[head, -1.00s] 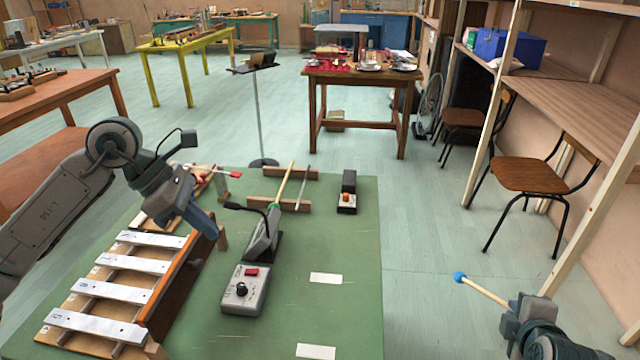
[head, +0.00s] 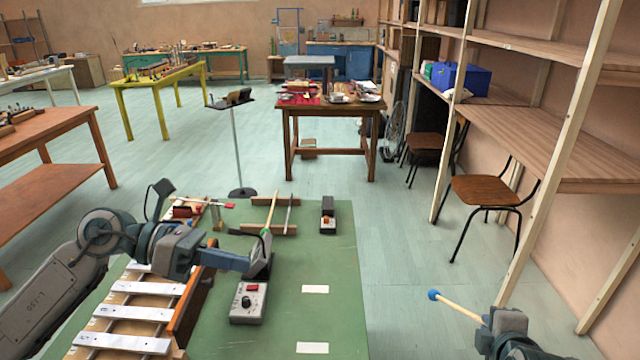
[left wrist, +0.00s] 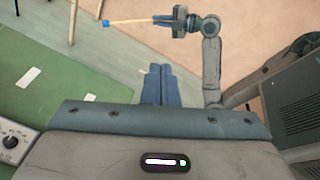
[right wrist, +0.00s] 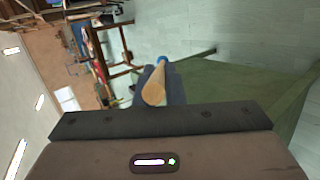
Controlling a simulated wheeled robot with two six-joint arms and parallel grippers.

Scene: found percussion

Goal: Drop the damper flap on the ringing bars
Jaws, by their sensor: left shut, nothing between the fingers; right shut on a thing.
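The ringing bars (head: 128,313) are several silver metal bars on a wooden frame at the left of the green table. The damper flap (head: 193,300) appears to be the long brown board along their right side; it stands up on edge, its far end hidden behind my left gripper. My left gripper (head: 246,264) is shut and empty, pointing right above the flap's far end, near a tilted grey device. Its fingers show in the left wrist view (left wrist: 159,72). My right gripper (head: 488,324) is shut on a blue-tipped mallet (head: 458,307), beyond the table's right edge; it also shows in the right wrist view (right wrist: 154,88).
A grey control box (head: 249,303) with a red button and black knob stands right of the flap. The tilted grey device (head: 260,258) is behind it. A small black box (head: 328,215) stands at the back right. The table's right part is clear except white marks (head: 314,289).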

